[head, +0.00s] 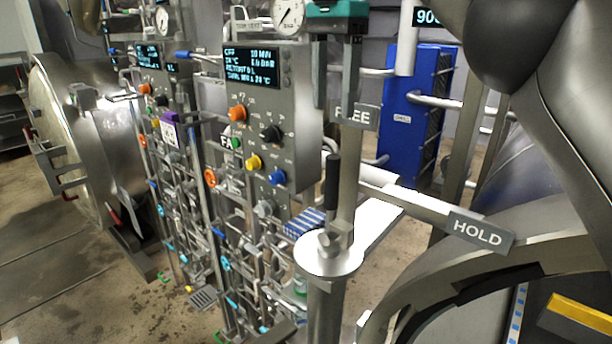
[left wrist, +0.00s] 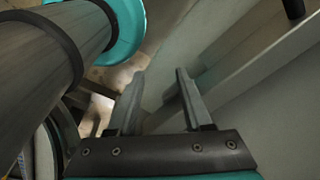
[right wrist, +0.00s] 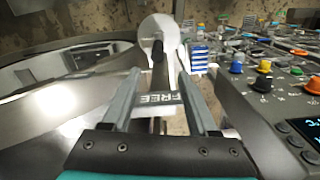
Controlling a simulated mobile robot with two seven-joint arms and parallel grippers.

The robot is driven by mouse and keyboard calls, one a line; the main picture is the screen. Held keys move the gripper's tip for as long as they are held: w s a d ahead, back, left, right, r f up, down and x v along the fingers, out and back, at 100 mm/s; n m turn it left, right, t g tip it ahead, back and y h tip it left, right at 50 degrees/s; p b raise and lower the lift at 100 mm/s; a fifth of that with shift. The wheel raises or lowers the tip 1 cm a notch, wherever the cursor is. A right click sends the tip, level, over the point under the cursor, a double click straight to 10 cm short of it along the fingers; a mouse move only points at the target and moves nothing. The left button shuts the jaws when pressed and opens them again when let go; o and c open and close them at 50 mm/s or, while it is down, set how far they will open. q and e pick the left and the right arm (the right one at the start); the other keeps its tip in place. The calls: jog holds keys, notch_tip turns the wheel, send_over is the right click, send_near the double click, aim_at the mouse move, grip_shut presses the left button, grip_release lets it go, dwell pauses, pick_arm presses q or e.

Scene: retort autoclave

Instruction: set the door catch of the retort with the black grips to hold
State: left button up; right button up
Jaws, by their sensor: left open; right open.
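The door catch is a short lever with a black grip (head: 332,182) on a round pale plate (head: 328,252) atop a post. The lever lies along the arm with the FREE sign (head: 357,115); the HOLD sign (head: 480,230) is on another arm to the right. My right gripper (head: 335,108) is open above the black grip, apart from it, fingers pointing down. The right wrist view shows the FREE sign (right wrist: 160,98) between its fingers and the black grip (right wrist: 158,52) beyond the fingertips. My left gripper (left wrist: 160,75) is open and empty in the left wrist view.
Grey control panels (head: 262,130) with knobs and displays stand left of the post, pipework below them. A round retort door (head: 85,140) is at far left. A large curved metal rim (head: 520,255) is close at lower right. A blue unit (head: 415,115) stands behind.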

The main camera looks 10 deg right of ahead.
jog(key=b, duration=0.2)
send_over(331, 201)
jog(key=f, duration=0.2)
jog(key=w+f, duration=0.1)
jog(key=f, duration=0.1)
jog(key=shift+d, duration=0.3)
pick_arm(q)
jog(key=f, duration=0.1)
jog(key=s+d+f+b, duration=0.2)
jog(key=f, duration=0.1)
jog(key=shift+s, duration=0.15)
pick_arm(e)
notch_tip(331, 201, down, 11)
jog(key=shift+a+f, duration=0.1)
pick_arm(q)
jog(key=shift+s, duration=0.15)
pick_arm(e)
grip_shut()
pick_arm(q)
jog(key=shift+f, duration=0.1)
